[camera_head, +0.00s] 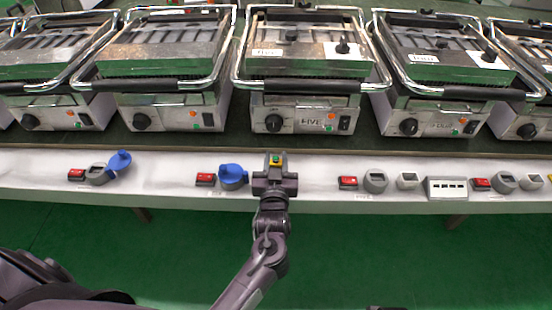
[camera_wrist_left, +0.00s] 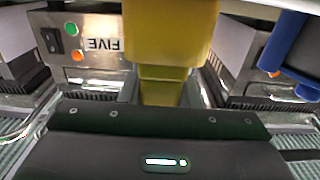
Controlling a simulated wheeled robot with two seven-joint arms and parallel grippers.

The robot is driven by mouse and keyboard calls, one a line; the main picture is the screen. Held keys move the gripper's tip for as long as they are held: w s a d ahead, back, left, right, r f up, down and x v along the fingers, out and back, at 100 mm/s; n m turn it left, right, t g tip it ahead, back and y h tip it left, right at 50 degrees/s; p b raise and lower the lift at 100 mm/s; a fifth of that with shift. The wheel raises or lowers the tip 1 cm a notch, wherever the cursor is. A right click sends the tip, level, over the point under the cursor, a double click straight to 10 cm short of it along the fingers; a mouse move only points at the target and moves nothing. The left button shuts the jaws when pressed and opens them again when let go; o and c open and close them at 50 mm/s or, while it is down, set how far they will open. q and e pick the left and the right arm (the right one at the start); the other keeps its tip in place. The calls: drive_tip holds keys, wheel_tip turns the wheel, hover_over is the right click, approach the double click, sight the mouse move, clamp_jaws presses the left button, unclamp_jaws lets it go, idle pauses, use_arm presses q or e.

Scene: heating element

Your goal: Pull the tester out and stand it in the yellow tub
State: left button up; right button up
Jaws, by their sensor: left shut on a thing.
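My left gripper (camera_head: 275,176) is over the white front ledge, in front of the grill marked FIVE. It is shut on the yellow tester (camera_head: 276,161), which shows a small green patch in the head view. In the left wrist view the tester (camera_wrist_left: 170,40) is a large yellow block, narrower toward the gripper body. Its far end is cut off by the frame, so I cannot tell whether it sits in a socket. No yellow tub can be made out; only a sliver of something yellow (camera_head: 550,178) shows at the right edge. My right gripper is out of view.
The grill marked FIVE (camera_head: 305,115) stands behind the gripper, with more grills either side. A blue-capped socket (camera_head: 233,175) and red switch (camera_head: 205,180) are close left. Another red switch (camera_head: 348,183) and a white multi-socket block (camera_head: 446,188) are right along the ledge.

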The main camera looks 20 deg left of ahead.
use_arm(q)
drive_tip(key=shift+f+b, duration=0.6)
drive_tip(key=shift+f, duration=0.4)
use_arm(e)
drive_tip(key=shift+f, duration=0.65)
use_arm(q)
drive_tip(key=o, duration=1)
drive_tip(key=shift+o, duration=0.2)
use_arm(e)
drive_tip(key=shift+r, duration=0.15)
